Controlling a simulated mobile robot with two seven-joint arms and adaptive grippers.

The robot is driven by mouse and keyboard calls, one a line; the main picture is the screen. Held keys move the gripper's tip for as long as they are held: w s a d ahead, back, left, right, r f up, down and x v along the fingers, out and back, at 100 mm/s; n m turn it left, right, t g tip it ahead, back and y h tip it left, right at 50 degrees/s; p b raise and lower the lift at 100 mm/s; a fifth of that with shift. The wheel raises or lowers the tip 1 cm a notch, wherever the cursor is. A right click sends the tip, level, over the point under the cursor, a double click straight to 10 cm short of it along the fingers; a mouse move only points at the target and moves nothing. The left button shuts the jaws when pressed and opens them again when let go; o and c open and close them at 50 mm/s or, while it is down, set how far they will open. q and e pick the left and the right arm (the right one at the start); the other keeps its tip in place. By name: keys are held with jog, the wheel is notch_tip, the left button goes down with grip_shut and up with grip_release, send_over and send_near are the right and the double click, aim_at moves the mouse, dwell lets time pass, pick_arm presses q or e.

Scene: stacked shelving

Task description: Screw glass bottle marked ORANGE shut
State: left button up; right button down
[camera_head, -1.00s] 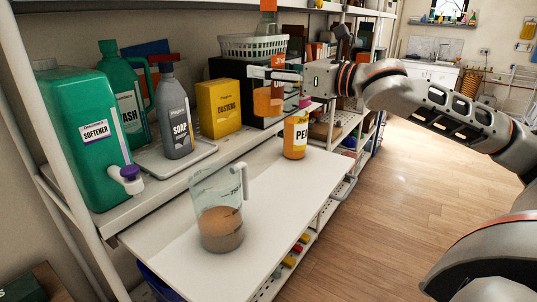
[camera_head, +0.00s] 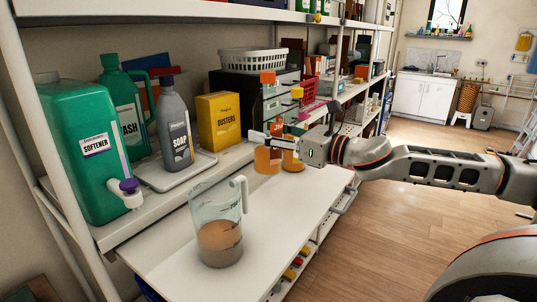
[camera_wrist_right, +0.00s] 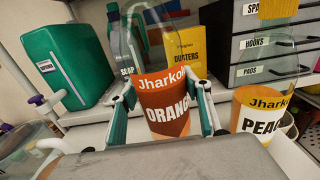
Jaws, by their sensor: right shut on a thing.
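The glass bottle marked ORANGE (camera_head: 268,160) has an orange label and stands upright. An orange cap (camera_head: 267,77) is at its top; I cannot tell how tight it is. My right gripper (camera_head: 268,138) is shut on this bottle around its body. In the right wrist view the ORANGE label (camera_wrist_right: 166,108) sits between the two fingers of the right gripper (camera_wrist_right: 166,100); the cap is out of frame there. I cannot tell whether the bottle's base touches the white board. My left gripper is not in view.
A PEACH-labelled bottle (camera_head: 293,160) with a yellow cap stands just right of the ORANGE bottle. A measuring jug (camera_head: 218,225) of brown liquid stands on the white board (camera_head: 170,255). Softener (camera_head: 95,150), soap (camera_head: 175,125) and a dusters box (camera_head: 218,120) line the shelf behind.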

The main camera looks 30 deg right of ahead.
jog(key=shift+f, duration=0.8)
jog(key=shift+f, duration=0.1)
